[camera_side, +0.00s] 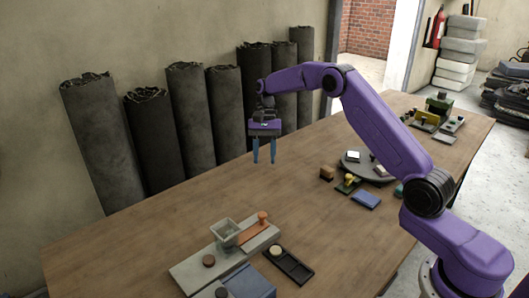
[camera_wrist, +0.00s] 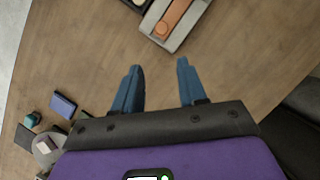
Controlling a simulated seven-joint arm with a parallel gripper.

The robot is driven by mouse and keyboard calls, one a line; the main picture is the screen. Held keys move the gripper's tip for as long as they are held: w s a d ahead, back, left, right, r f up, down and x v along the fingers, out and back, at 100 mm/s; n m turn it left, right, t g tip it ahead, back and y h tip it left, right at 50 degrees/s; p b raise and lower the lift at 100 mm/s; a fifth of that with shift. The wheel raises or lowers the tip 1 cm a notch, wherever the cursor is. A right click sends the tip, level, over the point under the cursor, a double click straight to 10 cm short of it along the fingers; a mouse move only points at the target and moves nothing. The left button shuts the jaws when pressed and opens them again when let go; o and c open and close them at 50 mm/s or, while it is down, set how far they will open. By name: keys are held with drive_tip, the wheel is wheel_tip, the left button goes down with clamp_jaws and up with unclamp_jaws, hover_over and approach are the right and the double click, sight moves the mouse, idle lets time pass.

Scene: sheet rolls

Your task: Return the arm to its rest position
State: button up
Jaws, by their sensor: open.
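My gripper (camera_side: 264,159) hangs above the back part of the wooden table (camera_side: 130,236), fingers pointing down. Its two blue fingers are apart with nothing between them. In the wrist view the gripper (camera_wrist: 160,82) is also open, with bare tabletop (camera_wrist: 240,62) beyond the fingertips. My purple arm reaches from the right of the side view, raised and bent over the table.
A grey fixture (camera_side: 195,267) with an orange lever (camera_side: 257,229) and a black tray (camera_side: 289,265) sit at the front. A round turntable (camera_side: 368,171), a small brown block (camera_side: 327,173) and a blue block (camera_side: 366,199) lie right. Dark sheet rolls (camera_side: 147,138) stand along the wall.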

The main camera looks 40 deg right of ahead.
drive_tip(key=shift+w+d+r, duration=0.1)
drive_tip(key=shift+r, duration=0.25)
drive_tip(key=s+a+r+n+h, duration=0.1)
drive_tip(key=s+a+r+n, duration=0.1)
drive_tip(key=s+a+n, duration=0.3)
drive_tip(key=s+a+r+n+t+h, duration=0.1)
drive_tip(key=s+a+r+n, duration=0.2)
drive_tip(key=s, duration=0.4)
drive_tip(key=s+a+r+n+h, duration=0.1)
drive_tip(key=s+a+r+n, duration=0.1)
drive_tip(key=s+a, duration=0.4)
drive_tip(key=s+d+n, duration=0.2)
drive_tip(key=s+n, duration=0.2)
drive_tip(key=s, duration=0.4)
drive_tip(key=s+d+f+n+t, duration=0.1)
drive_tip(key=s+d+n, duration=0.1)
drive_tip(key=s, duration=0.6)
drive_tip(key=s+d+n+t, duration=0.1)
drive_tip(key=s+d+n, duration=0.2)
drive_tip(key=s+n, duration=0.2)
drive_tip(key=s, duration=0.3)
drive_tip(key=shift+f+n, duration=0.3)
drive_tip(key=shift+f, duration=0.05)
